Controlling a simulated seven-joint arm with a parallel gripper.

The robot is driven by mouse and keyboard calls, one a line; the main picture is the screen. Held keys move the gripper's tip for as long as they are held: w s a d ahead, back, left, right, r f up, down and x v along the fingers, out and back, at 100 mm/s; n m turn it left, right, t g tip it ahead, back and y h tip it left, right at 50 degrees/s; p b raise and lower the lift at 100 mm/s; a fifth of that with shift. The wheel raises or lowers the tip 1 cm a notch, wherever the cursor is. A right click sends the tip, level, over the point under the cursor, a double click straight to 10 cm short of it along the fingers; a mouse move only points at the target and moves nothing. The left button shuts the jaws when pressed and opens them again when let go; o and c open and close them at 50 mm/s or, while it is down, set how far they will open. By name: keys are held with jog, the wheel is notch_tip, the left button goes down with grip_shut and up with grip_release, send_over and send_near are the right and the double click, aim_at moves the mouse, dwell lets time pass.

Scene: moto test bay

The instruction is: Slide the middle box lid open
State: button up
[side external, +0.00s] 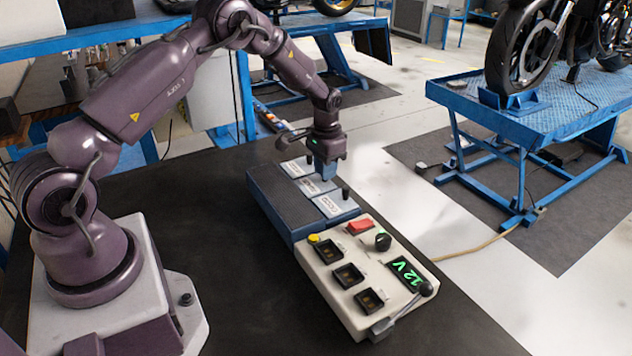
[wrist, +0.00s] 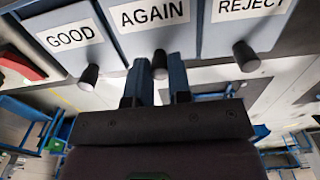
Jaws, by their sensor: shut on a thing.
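A blue box (side external: 285,215) on the dark table has three grey lids in a row, each with a label and a black knob. The middle lid, labelled AGAIN (wrist: 155,36), lies between the GOOD lid (wrist: 70,37) and the REJECT lid (wrist: 247,22). It also shows in the side view (side external: 312,187), partly behind my gripper. The three lids look about level with one another. My gripper (side external: 322,178) points down at the middle lid. Its two blue fingers (wrist: 160,80) are shut on the middle lid's knob (wrist: 160,62), one on each side.
A cream control panel (side external: 345,238) with a red switch (side external: 359,227), several black switches, a lever and a green "12 V" display stands against the box's near end. A blue motorcycle stand (side external: 520,115) is off to the right, apart from the table. Dark tabletop lies bare left of the box.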

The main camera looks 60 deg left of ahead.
aim_at(301, 188)
jog(key=shift+s, duration=3.25)
jog(key=o, duration=0.6)
jog(key=shift+r, duration=3.55)
